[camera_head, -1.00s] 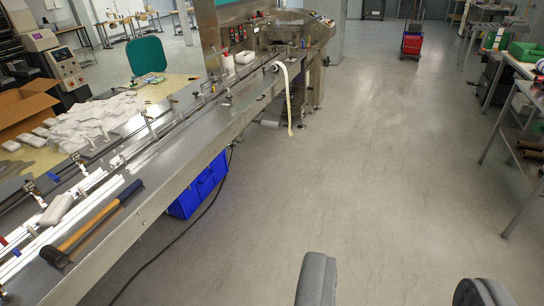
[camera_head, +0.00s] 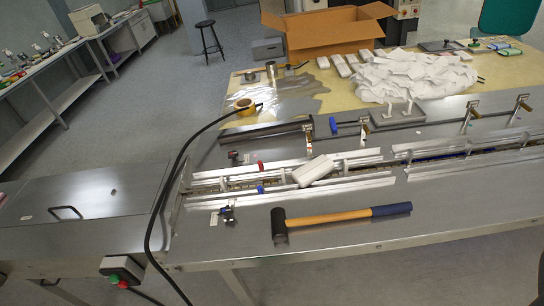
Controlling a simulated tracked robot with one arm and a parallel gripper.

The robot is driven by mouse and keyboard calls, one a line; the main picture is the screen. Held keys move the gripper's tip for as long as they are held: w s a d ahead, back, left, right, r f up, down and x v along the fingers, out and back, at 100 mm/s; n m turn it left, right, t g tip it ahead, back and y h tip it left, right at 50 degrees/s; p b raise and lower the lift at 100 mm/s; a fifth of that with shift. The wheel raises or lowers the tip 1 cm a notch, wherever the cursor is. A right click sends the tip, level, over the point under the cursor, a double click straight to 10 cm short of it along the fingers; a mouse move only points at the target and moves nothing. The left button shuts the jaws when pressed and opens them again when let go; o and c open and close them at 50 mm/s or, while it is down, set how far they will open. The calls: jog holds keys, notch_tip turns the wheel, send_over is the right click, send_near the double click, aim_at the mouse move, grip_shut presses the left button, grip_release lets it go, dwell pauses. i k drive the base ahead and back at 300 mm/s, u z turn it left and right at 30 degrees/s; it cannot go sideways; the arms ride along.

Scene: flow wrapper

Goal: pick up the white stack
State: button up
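A white block, which I take to be the white stack (camera_head: 313,171), lies tilted and askew across the metal rails of the wrapper's infeed channel, near the middle of the view. Nothing holds it. A black-headed hammer (camera_head: 340,216) with a wooden and blue handle lies on the steel deck just in front of it. Only a dark sliver at the lower right edge may be part of my gripper (camera_head: 541,272); its fingertips are hidden, and it is well away from the block.
A yellowish table (camera_head: 250,90) behind bears a heap of white packets (camera_head: 415,75) and an open cardboard box (camera_head: 325,35). A black cable (camera_head: 165,190) arches over the machine's left part. Thin upright brackets (camera_head: 365,132) stand behind the channel.

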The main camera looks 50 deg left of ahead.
aim_at(308, 173)
jog(key=u, duration=0.7)
jog(key=i, duration=1.15)
jog(key=u, duration=0.65)
jog(key=k, duration=0.85)
jog(key=u, duration=0.15)
jog(key=i, duration=0.9)
jog(key=z, duration=0.05)
